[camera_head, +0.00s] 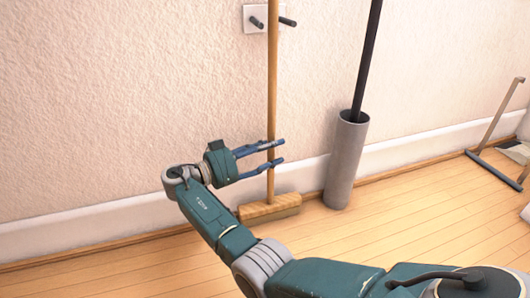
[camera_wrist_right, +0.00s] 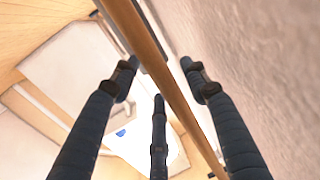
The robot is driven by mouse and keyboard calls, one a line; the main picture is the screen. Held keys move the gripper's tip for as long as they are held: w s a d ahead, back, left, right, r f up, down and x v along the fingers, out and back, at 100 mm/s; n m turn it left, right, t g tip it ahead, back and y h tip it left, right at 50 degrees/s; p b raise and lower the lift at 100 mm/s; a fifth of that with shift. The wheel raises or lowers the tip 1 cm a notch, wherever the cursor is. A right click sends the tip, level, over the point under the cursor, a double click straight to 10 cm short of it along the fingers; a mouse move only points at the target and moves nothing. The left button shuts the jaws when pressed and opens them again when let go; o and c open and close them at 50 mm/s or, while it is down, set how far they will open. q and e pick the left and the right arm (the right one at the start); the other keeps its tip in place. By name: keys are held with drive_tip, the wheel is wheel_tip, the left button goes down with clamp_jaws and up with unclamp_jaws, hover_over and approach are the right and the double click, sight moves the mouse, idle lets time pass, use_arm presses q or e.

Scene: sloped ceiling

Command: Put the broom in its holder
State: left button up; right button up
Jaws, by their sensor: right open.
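The broom stands nearly upright against the wall in the head view, with a wooden handle (camera_head: 272,85) and a wide wooden head (camera_head: 270,208) on the floor. The holder (camera_head: 251,13) is a white wall plate with two dark pegs. The handle runs up between the pegs. My right gripper (camera_head: 282,151) is open, its fingers around the lower handle, above the head. In the right wrist view the handle (camera_wrist_right: 165,75) passes between the spread fingers (camera_wrist_right: 159,72) with gaps on both sides. My left gripper is not in view.
A grey cylinder (camera_head: 346,165) with a black pole (camera_head: 368,60) in it stands right of the broom near the wall. A frame-like stand (camera_head: 497,115) is at the far right. The wooden floor (camera_head: 400,220) between them is clear.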

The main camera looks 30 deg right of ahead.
drive_tip(key=a, duration=1.2)
drive_tip(key=shift+w, duration=0.2)
